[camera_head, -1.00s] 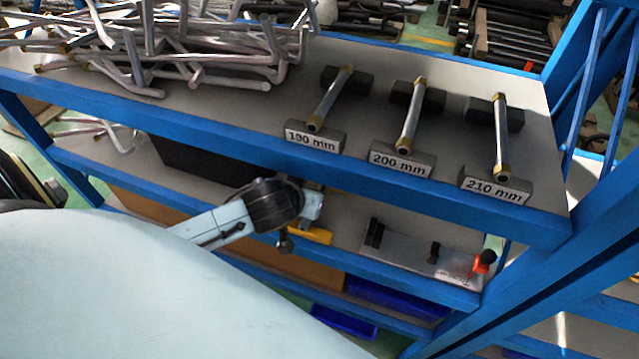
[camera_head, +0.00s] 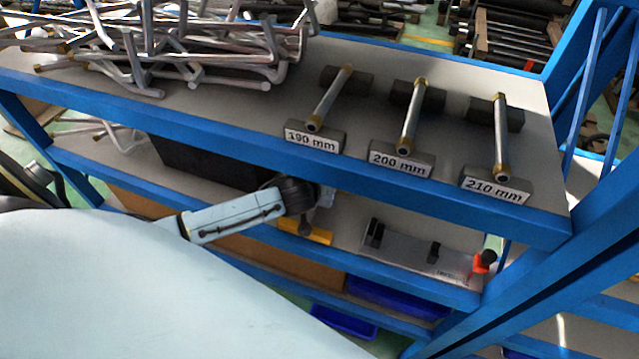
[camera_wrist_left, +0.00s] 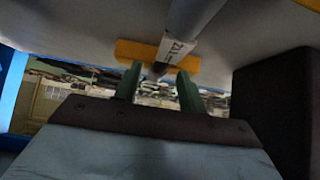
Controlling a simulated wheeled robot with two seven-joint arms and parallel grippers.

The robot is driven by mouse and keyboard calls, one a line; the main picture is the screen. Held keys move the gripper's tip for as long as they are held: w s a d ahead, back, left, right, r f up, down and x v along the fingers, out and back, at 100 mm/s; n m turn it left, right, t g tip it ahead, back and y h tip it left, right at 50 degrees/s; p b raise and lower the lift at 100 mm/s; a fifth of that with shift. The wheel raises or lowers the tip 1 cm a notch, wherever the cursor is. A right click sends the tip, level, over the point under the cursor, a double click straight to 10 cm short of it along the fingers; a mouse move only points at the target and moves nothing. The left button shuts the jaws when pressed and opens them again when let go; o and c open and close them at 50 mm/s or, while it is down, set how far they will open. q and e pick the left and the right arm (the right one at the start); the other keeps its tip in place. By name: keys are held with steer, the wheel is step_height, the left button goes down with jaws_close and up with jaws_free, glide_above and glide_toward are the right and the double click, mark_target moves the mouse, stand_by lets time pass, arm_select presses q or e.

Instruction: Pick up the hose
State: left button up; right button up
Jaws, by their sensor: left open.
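In the left wrist view a grey tube with a pale printed label (camera_wrist_left: 190,20), which looks like the hose, runs down from the top towards the fingers. It lies over a yellow block (camera_wrist_left: 140,50) on the grey lower shelf. My left gripper (camera_wrist_left: 157,78) is open, with its two green fingertips on either side of the tube's near end. I cannot tell whether they touch it. In the head view the yellow block (camera_head: 305,232) shows beside my left wrist, and the upper shelf and my arm hide the fingers and most of the tube. My right gripper is not in view.
The blue upper shelf edge (camera_head: 230,140) runs just above my left wrist. Three labelled short pipes on holders, including the 200 mm one (camera_head: 410,118), and a heap of bent pipes (camera_head: 190,45) lie above. A metal fixture (camera_head: 425,255) stands right; a dark box (camera_head: 210,160) left.

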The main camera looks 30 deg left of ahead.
arm_select(q)
steer(key=shift+w+f, duration=0.35)
steer(key=shift+f, duration=0.1)
steer(key=shift+c, duration=0.2)
jaws_close()
steer(key=shift+r, duration=0.15)
